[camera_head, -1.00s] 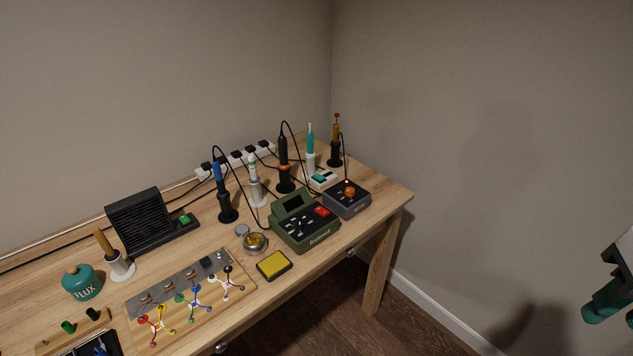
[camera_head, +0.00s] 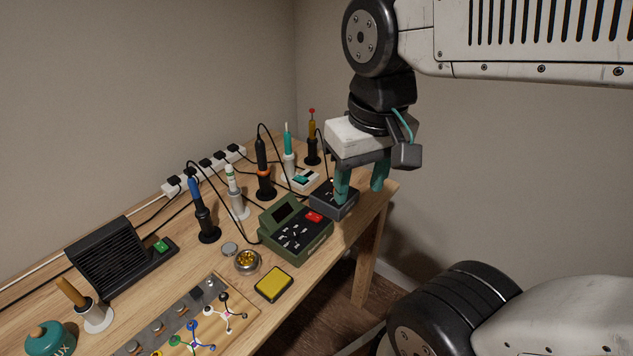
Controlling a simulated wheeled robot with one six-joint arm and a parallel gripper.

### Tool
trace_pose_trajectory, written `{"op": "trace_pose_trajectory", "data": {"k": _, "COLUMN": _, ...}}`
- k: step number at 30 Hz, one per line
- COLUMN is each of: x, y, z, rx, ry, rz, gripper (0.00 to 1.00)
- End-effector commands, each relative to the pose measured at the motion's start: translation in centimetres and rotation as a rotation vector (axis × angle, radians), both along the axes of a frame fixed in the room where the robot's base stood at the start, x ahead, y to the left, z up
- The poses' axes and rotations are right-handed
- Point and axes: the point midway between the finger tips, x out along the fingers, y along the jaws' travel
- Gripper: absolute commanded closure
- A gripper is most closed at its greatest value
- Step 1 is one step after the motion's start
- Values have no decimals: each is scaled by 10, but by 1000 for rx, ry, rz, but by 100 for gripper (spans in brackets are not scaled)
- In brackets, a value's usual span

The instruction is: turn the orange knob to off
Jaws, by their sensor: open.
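The dark grey box (camera_head: 332,203) that bears the orange knob sits near the right end of the bench. The knob itself is hidden now, behind my gripper's left finger. My gripper (camera_head: 361,190) points down at this box with its two teal fingers apart and nothing seen between them. The left finger overlaps the box top in the picture; the right finger is beyond the box's right side. I cannot tell whether a finger touches the box or knob.
A green station (camera_head: 297,232) with a red switch stands left of the box. Behind are a white and teal unit (camera_head: 300,180), several upright irons in stands, such as the orange-ringed one (camera_head: 264,170), and their cords. The white power strip (camera_head: 205,168) lies along the wall.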

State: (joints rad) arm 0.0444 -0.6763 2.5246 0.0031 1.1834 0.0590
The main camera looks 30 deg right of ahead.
Motion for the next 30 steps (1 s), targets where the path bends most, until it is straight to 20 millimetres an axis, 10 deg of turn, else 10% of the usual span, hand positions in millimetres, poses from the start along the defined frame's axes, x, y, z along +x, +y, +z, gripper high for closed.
{"op": "trace_pose_trajectory", "data": {"k": 15, "x": 190, "y": -89, "z": -89, "rx": 84, "ry": 51, "rz": -741, "gripper": 52}}
{"op": "trace_pose_trajectory", "data": {"k": 30, "x": 248, "y": -156, "z": -182, "rx": 113, "ry": 60, "rz": -1096, "gripper": 52}}
